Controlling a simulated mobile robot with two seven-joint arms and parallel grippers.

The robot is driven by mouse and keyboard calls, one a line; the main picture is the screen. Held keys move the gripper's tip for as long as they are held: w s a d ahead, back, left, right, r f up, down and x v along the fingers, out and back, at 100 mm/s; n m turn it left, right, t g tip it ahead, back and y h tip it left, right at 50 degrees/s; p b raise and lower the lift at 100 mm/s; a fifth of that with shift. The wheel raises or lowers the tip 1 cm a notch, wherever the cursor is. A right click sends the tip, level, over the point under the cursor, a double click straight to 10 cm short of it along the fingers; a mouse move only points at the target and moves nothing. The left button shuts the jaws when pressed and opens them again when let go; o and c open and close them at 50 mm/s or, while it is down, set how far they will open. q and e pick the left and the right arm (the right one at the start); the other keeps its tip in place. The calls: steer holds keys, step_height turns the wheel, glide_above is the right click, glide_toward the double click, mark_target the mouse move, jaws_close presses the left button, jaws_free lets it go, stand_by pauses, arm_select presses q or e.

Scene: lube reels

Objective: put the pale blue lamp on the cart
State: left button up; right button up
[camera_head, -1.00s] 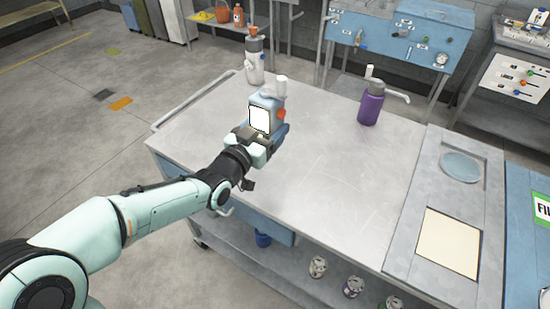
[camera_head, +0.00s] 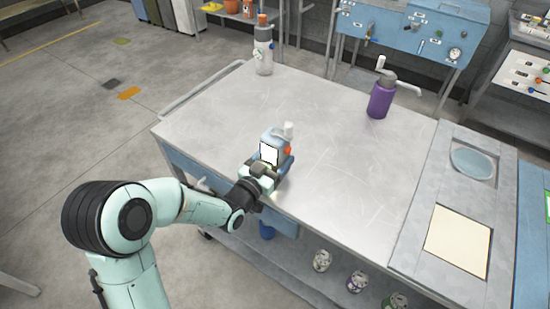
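The pale blue lamp (camera_head: 277,136), with a white lit face, a white knob on top and an orange part at its side, is upright over the near left part of the cart's grey metal top (camera_head: 330,170). My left gripper (camera_head: 268,172) is at the lamp's lower near side, with its dark fingers closed around it. The fingertips are partly hidden by the lamp and the hand. I cannot tell whether the lamp's base touches the cart top. My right gripper is not in view.
A purple pump bottle (camera_head: 381,98) stands at the back right. Several cans, one of them here (camera_head: 322,260), sit on the lower shelf. The middle of the top is clear.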

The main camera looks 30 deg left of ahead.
arm_select(q)
steer(key=shift+r, duration=0.1)
steer(key=o, duration=1)
steer(key=shift+f, duration=0.25)
steer(key=o, duration=0.4)
steer(key=shift+r, duration=0.1)
steer(key=shift+c, duration=0.2)
steer(key=shift+r, duration=0.1)
